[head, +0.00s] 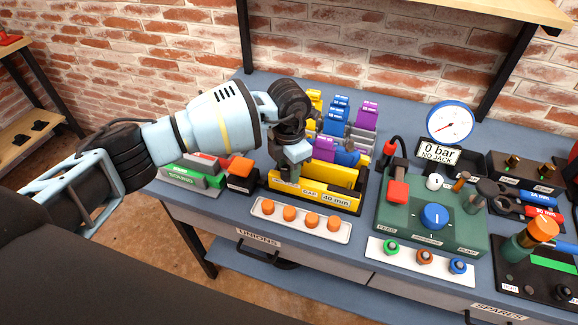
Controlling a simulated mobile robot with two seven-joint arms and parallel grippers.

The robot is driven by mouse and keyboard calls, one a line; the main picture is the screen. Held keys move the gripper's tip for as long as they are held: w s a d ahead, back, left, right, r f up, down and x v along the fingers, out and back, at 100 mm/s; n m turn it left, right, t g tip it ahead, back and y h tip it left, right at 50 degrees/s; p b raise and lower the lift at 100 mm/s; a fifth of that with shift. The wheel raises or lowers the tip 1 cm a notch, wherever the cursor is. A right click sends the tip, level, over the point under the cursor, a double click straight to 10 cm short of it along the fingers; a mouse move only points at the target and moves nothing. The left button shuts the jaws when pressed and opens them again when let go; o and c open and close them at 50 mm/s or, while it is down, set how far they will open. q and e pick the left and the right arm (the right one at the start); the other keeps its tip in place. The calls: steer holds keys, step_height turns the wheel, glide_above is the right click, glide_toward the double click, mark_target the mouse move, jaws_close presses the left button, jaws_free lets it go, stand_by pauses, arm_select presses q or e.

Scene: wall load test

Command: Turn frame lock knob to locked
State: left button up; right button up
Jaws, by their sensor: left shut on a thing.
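My left gripper (293,158) reaches in from the left and points down at the left end of a yellow frame (335,178) on a black base. The frame's front label reads "GAP 40 mm". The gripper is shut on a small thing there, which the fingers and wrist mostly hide. I cannot make out for sure that this is the frame lock knob or how it is turned. My right gripper is not in view.
A green panel with a blue knob (434,216) and a red-capped lever (397,191) stands right of the frame. A white strip with orange buttons (311,221) lies in front. Coloured blocks (363,115) stand behind. A round gauge (450,121) is at the back right.

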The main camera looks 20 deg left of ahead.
mark_target(288, 170)
arm_select(q)
steer(key=shift+m, duration=0.8)
steer(key=o, duration=1)
steer(key=shift+r, duration=3.95)
